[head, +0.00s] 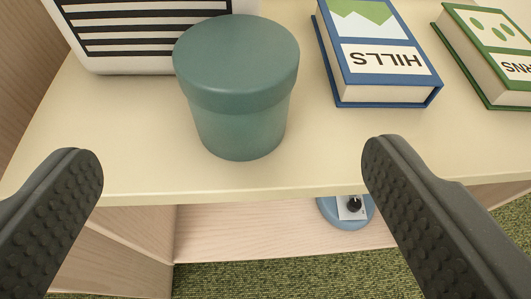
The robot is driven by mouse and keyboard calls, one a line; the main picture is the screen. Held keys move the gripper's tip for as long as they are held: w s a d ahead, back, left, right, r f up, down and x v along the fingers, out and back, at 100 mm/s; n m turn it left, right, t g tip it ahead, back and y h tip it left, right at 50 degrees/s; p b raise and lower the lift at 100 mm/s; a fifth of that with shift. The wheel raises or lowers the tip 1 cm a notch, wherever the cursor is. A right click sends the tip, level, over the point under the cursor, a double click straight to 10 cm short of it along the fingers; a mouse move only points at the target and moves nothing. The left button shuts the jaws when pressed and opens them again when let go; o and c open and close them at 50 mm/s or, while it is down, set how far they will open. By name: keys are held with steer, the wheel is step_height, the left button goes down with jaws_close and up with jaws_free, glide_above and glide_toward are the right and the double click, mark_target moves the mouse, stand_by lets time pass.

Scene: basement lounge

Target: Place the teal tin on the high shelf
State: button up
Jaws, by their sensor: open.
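The teal tin (240,95) is a round lidded can standing upright on a pale shelf top (130,140), near its front edge. My gripper (232,160) is open and empty. Its two dark, studded fingers show at the lower left and lower right, apart from the tin. The tin stands beyond the fingertips, between their lines and a little left of centre. I cannot tell whether this pale top is the high shelf.
A white box with black slats (145,30) stands close behind the tin. A blue book marked HILLS (380,55) and a green book (490,55) lie to the right. Below is a lower shelf (240,230) with a blue round object (330,210), above green carpet (300,280).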

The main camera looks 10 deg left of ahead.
steer(key=w+d+r+m+t+h, duration=0.1)
steer(key=d+r, duration=0.2)
steer(key=r, duration=0.9)
steer(key=w+d+r+m+t+h, duration=0.1)
steer(key=d+r+h, duration=0.15)
steer(key=r, duration=0.95)
steer(key=s+d+r, duration=0.2)
steer(key=s+r, duration=0.1)
steer(key=r, duration=0.5)
steer(key=s+d+r, duration=0.2)
steer(key=s+r, duration=0.2)
steer(key=r, duration=0.5)
steer(key=shift+d+m, duration=0.15)
steer(key=shift+m, duration=0.25)
steer(key=shift+o, duration=0.4)
steer(key=s+r, duration=0.8)
steer(key=shift+d+r, duration=0.25)
steer(key=shift+d, duration=0.05)
steer(key=shift+f, duration=0.1)
